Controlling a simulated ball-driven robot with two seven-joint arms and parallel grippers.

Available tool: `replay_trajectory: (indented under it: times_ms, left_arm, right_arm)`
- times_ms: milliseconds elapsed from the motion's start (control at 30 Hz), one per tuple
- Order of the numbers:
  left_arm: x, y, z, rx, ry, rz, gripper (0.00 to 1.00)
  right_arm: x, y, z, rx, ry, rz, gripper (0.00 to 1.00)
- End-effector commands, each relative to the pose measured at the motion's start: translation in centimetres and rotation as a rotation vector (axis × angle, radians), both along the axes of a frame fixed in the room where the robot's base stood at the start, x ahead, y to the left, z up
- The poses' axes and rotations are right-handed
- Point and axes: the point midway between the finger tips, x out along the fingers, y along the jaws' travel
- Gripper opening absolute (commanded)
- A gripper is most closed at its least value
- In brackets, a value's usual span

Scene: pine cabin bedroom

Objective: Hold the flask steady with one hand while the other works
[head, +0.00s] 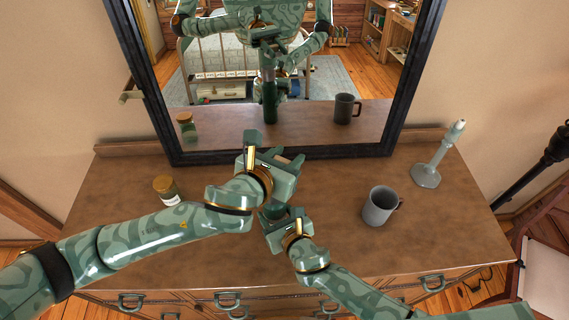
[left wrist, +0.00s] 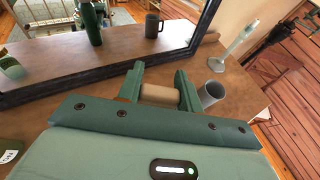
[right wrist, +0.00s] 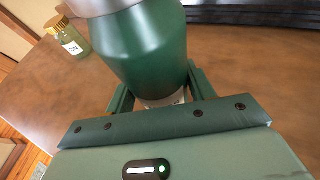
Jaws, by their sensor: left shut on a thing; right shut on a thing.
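The dark green flask (right wrist: 145,45) stands upright in the right wrist view, with a grey collar at its top and a pale band low down. My right gripper (right wrist: 160,95) is shut around its lower part. My left gripper (head: 272,172) is above the right one (head: 282,215) in the head view and hides most of the flask. In the left wrist view my left gripper (left wrist: 158,92) is shut on a tan cylindrical cap (left wrist: 160,97). Whether the cap is seated on the flask is hidden.
On the wooden dresser top (head: 140,235) stand a labelled jar (head: 167,190) at left, a grey mug (head: 381,206) at right and a pale lamp-like stand (head: 427,174) behind it. A dark-framed mirror (head: 395,80) rises at the back. The front right is clear.

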Motion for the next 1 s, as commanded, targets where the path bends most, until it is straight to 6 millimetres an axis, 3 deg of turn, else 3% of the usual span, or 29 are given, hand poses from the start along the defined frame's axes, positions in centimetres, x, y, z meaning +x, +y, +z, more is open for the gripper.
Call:
replay_trajectory:
  times_ms: [400, 933, 967, 1000]
  left_arm:
    - [0.0, 0.0, 3.6, 0.000, -0.002, 0.000, 0.14]
    - [0.0, 0.0, 3.9, 0.000, -0.001, 0.000, 0.14]
    - [0.0, 0.0, 3.9, 0.000, -0.001, 0.000, 0.14]
    - [0.0, 0.0, 3.8, 0.000, -0.001, 0.000, 0.14]
  right_arm:
    - [0.0, 0.0, 0.0, 0.000, 0.000, 0.000, 0.22]
    - [0.0, 0.0, 0.0, 0.000, 0.000, 0.000, 0.22]
    - [0.0, 0.0, 0.0, 0.000, 0.000, 0.000, 0.59]
    - [0.0, 0.0, 0.0, 0.000, 0.000, 0.000, 0.70]
